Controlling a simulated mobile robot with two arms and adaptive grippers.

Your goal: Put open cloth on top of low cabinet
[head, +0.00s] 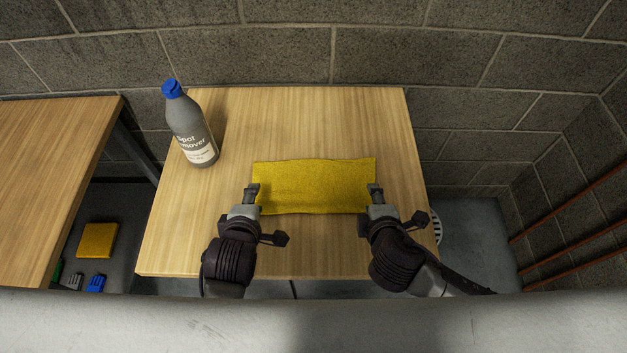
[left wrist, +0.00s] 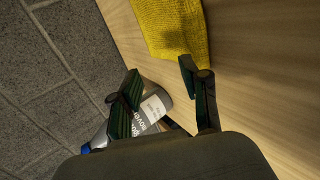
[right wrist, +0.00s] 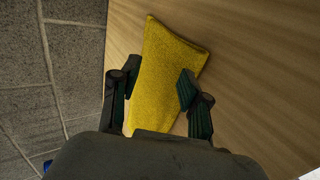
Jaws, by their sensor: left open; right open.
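A yellow cloth (head: 315,184) lies flat and spread out as a wide rectangle on the wooden top of the low cabinet (head: 300,120). My left gripper (head: 251,193) is open at the cloth's left edge. My right gripper (head: 376,194) is open at the cloth's right edge. In the left wrist view the cloth (left wrist: 170,28) lies beyond the open fingers, with nothing between them. In the right wrist view the cloth (right wrist: 165,75) shows between and beyond the open fingers; I cannot tell whether they touch it.
A grey spot remover bottle (head: 190,128) with a blue cap stands at the cabinet top's back left. Another wooden table (head: 50,150) is at the left. A folded yellow cloth (head: 97,240) lies lower down beside it. A block wall (head: 300,50) is behind.

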